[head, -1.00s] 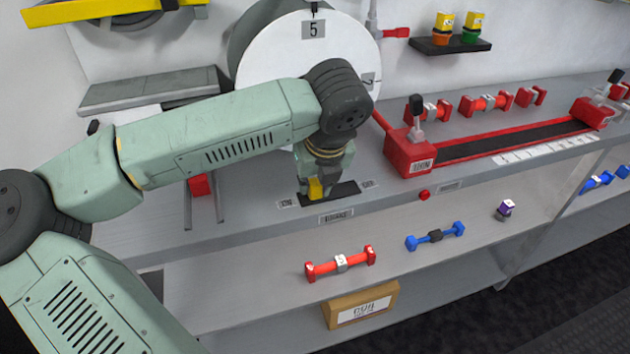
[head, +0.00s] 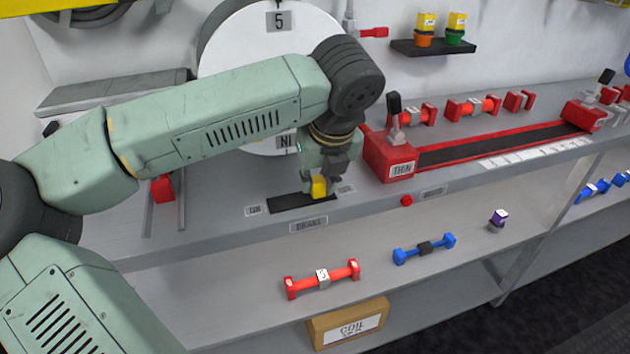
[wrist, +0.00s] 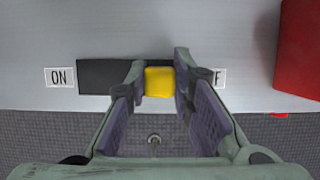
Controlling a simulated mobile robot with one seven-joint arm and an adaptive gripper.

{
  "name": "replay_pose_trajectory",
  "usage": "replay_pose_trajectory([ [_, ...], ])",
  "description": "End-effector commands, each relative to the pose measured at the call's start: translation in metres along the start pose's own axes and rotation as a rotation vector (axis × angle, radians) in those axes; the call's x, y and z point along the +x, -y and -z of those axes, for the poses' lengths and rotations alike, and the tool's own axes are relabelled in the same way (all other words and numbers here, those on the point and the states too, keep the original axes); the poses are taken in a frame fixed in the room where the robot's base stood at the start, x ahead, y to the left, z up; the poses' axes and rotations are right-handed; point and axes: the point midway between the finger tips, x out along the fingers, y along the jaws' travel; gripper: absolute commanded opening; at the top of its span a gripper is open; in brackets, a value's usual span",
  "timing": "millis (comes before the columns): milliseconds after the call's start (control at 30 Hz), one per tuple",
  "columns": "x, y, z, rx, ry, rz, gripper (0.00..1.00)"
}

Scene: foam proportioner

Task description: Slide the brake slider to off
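The brake slider's yellow knob (head: 319,187) stands at the right end of its black slot (head: 290,204) on the grey shelf. In the wrist view the knob (wrist: 160,82) is beside the partly covered OFF label (wrist: 220,78). The ON label (wrist: 59,77) is at the far left end, with bare slot (wrist: 105,77) between. My gripper (wrist: 160,75) has a finger close against each side of the knob and looks shut on it. The brake name plate (head: 309,225) is on the shelf front.
A red block (head: 390,162) with a black-handled lever and a long track stands right of the slot. A red button (head: 406,201) is on the shelf edge. A large white dial (head: 250,45) is behind my arm. Red (head: 322,277) and blue (head: 424,248) dumbbell-shaped parts lie on the lower shelf.

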Motion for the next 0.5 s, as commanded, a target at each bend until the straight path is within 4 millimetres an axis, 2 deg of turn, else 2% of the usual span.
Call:
replay_pose_trajectory([
  [300, -0.0012, 0.0032, -0.0006, 0.002, 0.003, 0.011, 0.41],
  [500, -0.0008, 0.0024, -0.0003, 0.001, 0.002, 0.008, 0.42],
])
